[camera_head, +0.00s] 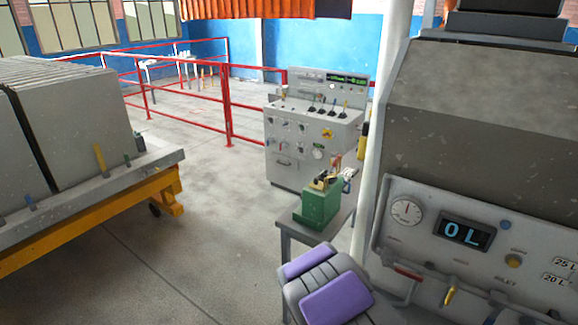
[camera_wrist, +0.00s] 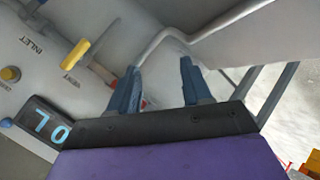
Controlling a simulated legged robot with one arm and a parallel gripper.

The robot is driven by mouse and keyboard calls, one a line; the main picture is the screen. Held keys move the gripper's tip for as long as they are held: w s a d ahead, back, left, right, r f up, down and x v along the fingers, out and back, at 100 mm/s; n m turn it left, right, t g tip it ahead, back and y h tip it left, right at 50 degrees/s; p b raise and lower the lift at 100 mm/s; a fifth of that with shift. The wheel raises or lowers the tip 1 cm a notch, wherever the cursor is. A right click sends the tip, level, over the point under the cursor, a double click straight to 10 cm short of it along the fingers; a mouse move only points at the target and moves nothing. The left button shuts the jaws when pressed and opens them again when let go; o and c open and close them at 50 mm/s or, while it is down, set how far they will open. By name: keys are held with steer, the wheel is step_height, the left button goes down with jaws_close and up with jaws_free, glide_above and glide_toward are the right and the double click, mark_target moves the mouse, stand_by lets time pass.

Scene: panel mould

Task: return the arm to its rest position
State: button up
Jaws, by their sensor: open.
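My gripper (camera_wrist: 160,82) shows in the wrist view with its two blue-grey fingers spread apart and nothing visibly held between them. Behind it are the grey machine panel (camera_wrist: 40,22) and a bent grey pipe (camera_wrist: 172,32). In the head view, my purple and grey arm (camera_head: 335,300) is at the bottom centre, left of the machine panel (camera_head: 398,243). The fingers cannot be made out in the head view.
The panel has a display (camera_head: 464,232) reading 0 L, a gauge (camera_head: 406,210), a yellow vent lever (camera_head: 450,296) and a yellow knob (camera_head: 513,261). A green device (camera_head: 320,205) stands on a small table beyond my arm. Open floor (camera_head: 205,225) lies to the left.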

steer(key=s+a+r+m+g+y+b, duration=0.1)
steer(key=s+a+r+g+y+b, duration=0.1)
steer(key=s+a+r+y, duration=0.4)
steer(key=s+a+r+m+g+y+b, duration=0.2)
steer(key=s+a+g+b, duration=0.15)
steer(key=a, duration=0.45)
steer(key=s+r+g, duration=0.1)
steer(key=s+r, duration=0.2)
steer(key=s, duration=0.4)
steer(key=s+r+g+b, duration=0.1)
steer(key=s+r, duration=0.1)
steer(key=s, duration=0.6)
steer(key=s+r+n+g+b, duration=0.1)
steer(key=s+r, duration=0.2)
steer(key=s, duration=0.4)
steer(key=shift+s+a+r, duration=0.3)
steer(key=shift+s, duration=0.1)
